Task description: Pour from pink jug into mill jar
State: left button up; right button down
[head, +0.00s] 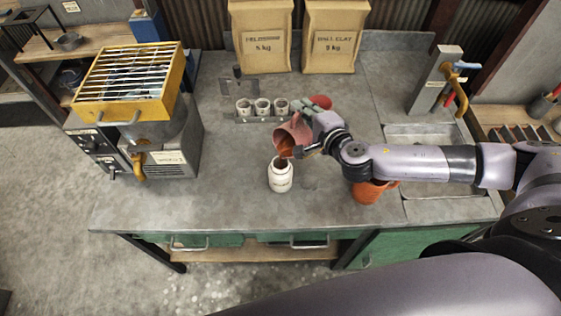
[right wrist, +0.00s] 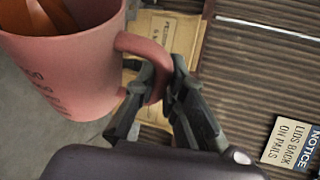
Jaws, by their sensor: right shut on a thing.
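The pink jug (head: 291,135) is tilted above the white mill jar (head: 281,177), with its mouth toward the jar's opening. Reddish-brown contents show in its mouth. In the right wrist view the jug (right wrist: 70,70) fills the upper left, with dark marks on its side. My right gripper (head: 311,147) is shut on the jug's handle, which also shows in the right wrist view (right wrist: 155,62). The mill jar stands upright and open on the grey bench. Whether a stream is falling into the jar is too small to tell. My left gripper is not in view.
A rack with several small cups (head: 262,107) stands behind the jug. A red-orange pot (head: 370,191) sits under my right forearm. A machine with a yellow grate (head: 128,72) is at left, two paper sacks (head: 335,38) at the back, a sink (head: 422,133) at right.

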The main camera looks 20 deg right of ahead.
aim_at(295, 118)
jog(key=shift+s+a+n, duration=0.15)
jog(key=shift+a+n, duration=0.15)
dwell(0.4)
jog(key=shift+s+a+f+n+t, duration=0.3)
jog(key=shift+a+f+n+t, duration=0.1)
jog(key=shift+a, duration=0.1)
jog(key=shift+a, duration=0.1)
dwell(0.6)
jog(key=shift+s+a, duration=0.15)
jog(key=shift+s+a+n+h, duration=0.2)
jog(key=shift+a+n+h, duration=0.1)
jog(key=shift+a+n, duration=0.1)
jog(key=shift+t, duration=0.3)
